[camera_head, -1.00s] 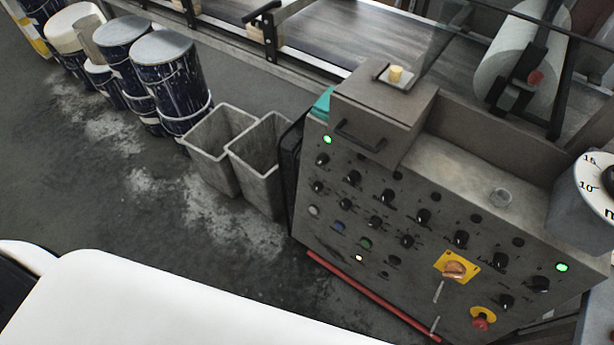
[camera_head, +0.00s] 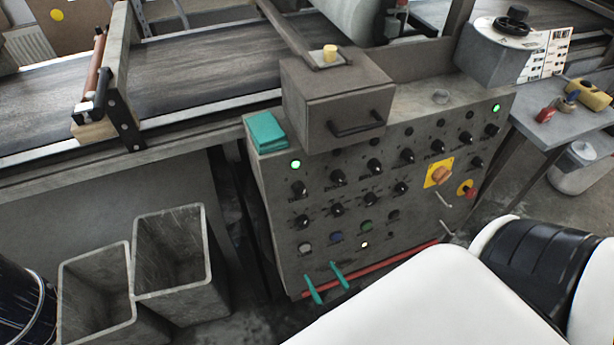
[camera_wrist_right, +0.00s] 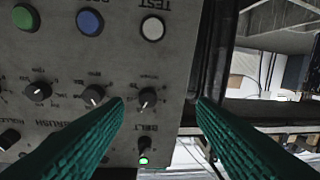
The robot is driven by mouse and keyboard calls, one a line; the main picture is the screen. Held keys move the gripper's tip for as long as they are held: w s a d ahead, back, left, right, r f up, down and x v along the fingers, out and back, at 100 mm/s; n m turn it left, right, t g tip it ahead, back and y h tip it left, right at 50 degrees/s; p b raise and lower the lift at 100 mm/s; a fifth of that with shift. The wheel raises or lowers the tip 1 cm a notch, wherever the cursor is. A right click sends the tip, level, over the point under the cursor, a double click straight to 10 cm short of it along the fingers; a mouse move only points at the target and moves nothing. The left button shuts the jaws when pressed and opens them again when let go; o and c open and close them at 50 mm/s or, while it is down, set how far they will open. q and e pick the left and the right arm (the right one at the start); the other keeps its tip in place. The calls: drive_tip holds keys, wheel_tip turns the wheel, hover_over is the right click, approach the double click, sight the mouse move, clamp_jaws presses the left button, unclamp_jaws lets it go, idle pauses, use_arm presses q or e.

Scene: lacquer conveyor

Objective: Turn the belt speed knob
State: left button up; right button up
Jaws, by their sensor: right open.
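The grey control panel (camera_head: 275,220) carries rows of black knobs. In the wrist view, lettering that reads BELT stands beside a black knob (camera_wrist_right: 145,143) close to the lit green lamp (camera_wrist_right: 143,160). In the head view this appears to be the upper-left knob (camera_head: 299,188), below the green lamp (camera_head: 295,164). My right gripper (camera_head: 327,282) has teal fingers, open and apart, low before the panel's left part, below the buttons. In the wrist view the open fingers (camera_wrist_right: 160,108) point toward the panel's edge and hold nothing. My left gripper is out of view.
Two grey bins (camera_head: 170,292) stand left of the panel. A box with a handle (camera_head: 340,105) sits on top, beside a teal block (camera_head: 266,132). A red bar (camera_head: 395,262) runs along the panel's foot. The conveyor belt (camera_head: 190,55) lies behind.

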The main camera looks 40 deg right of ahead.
sight(304, 225)
drive_tip(key=w+d+m, duration=0.1)
drive_tip(key=w, duration=0.2)
drive_tip(key=w+d+r+m+h+p, duration=0.1)
drive_tip(key=w+m, duration=0.1)
drive_tip(key=w, duration=0.1)
drive_tip(key=w+d+r+m, duration=0.1)
drive_tip(key=w, duration=0.3)
drive_tip(key=shift+w+r+h, duration=0.1)
drive_tip(key=shift+r+h, duration=0.15)
drive_tip(key=shift+h, duration=0.05)
drive_tip(key=shift+w+d, duration=0.1)
drive_tip(key=shift+w, duration=0.5)
drive_tip(key=shift+c, duration=0.5)
drive_tip(key=c, duration=0.9)
